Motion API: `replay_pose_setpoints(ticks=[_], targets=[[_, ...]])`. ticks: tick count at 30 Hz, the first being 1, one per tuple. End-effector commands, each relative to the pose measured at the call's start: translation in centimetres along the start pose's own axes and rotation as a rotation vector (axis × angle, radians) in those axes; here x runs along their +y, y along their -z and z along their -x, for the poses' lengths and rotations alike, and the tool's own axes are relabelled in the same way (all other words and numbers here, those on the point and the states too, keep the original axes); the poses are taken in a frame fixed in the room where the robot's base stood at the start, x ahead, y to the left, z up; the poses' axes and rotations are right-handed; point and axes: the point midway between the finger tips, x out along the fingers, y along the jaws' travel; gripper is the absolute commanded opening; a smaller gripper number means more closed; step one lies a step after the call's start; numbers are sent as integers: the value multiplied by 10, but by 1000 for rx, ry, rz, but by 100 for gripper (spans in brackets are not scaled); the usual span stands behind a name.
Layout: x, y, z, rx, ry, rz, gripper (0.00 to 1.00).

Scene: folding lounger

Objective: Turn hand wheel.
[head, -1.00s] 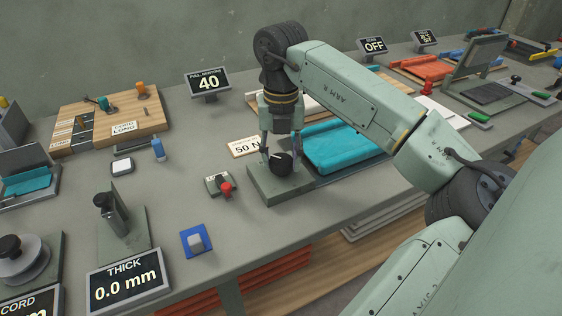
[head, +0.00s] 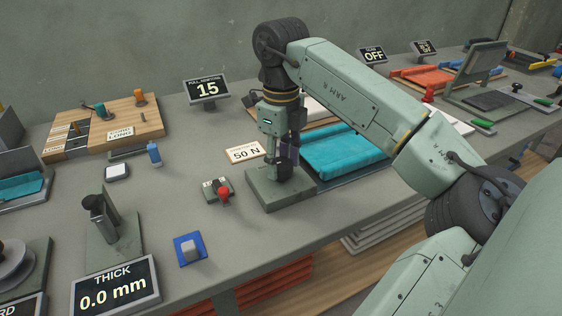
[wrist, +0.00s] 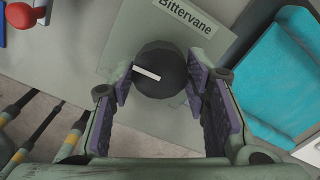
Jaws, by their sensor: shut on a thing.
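The hand wheel is a round black knob (wrist: 162,82) with a white pointer line, on a grey-green plate (head: 262,196). In the wrist view the line runs nearly level, tilted slightly down to the right, on the wheel's left half. My gripper (head: 284,170) points down over the plate. In the wrist view, its purple-padded fingers (wrist: 160,86) stand on either side of the wheel and are shut on it. In the head view the fingers largely hide the wheel. The pull display (head: 207,90) behind reads 15.
A small lever with a red knob (head: 224,195) stands left of the plate. A "50 N" card (head: 244,152) lies behind it. A folded cyan pad (head: 345,152) lies close on the right. A blue-based button (head: 190,249) is at front left.

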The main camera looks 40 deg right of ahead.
Motion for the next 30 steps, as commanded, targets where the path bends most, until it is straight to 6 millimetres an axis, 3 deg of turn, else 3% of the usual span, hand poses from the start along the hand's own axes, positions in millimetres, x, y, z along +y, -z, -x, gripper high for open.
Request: replay_pose_setpoints(ticks=[30], targets=[[0,-1,0,0,0,965,15]])
